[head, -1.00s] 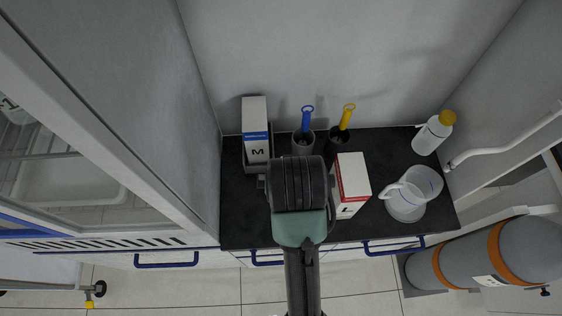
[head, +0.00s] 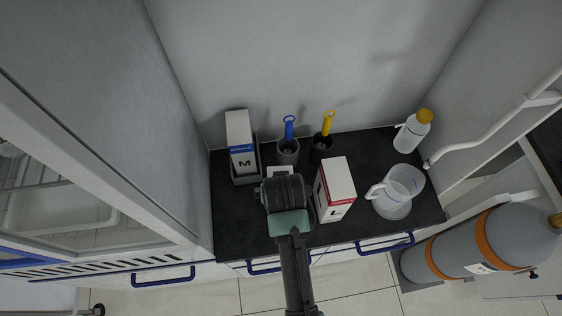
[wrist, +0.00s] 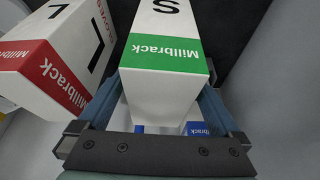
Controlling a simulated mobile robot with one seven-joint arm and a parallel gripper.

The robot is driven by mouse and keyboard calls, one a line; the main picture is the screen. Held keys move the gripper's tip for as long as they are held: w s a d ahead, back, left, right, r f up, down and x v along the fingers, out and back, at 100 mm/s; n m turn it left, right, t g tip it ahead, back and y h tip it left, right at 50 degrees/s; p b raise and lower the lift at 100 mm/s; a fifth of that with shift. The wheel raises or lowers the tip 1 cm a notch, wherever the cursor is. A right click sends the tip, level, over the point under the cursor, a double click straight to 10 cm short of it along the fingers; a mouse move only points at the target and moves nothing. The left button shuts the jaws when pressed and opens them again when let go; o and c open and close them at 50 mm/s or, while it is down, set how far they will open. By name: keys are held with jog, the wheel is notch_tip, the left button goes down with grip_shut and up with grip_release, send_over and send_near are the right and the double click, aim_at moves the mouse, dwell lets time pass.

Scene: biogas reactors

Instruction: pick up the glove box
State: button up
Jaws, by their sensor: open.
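Three glove boxes show. One white box with a green band and an "S" (wrist: 165,52) fills the middle of the wrist view, between my gripper's two fingers (wrist: 160,100). I cannot tell whether they touch it. In the head view my gripper (head: 285,192) hides most of that box; a small white patch shows behind it. A red-banded "L" box (head: 335,190) stands just right of my gripper and appears at the left in the wrist view (wrist: 50,65). A blue-banded "M" box (head: 240,142) stands in a grey holder, behind and left of my gripper.
The black counter (head: 235,225) also bears a dark cup with a blue-handled tool (head: 289,130), another with a yellow-handled tool (head: 326,125), a clear jug (head: 398,190) and a yellow-capped bottle (head: 412,132). A wall is behind; a cabinet is left.

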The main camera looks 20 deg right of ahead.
jog(key=shift+x, duration=1.15)
jog(key=shift+w, duration=0.1)
grip_shut()
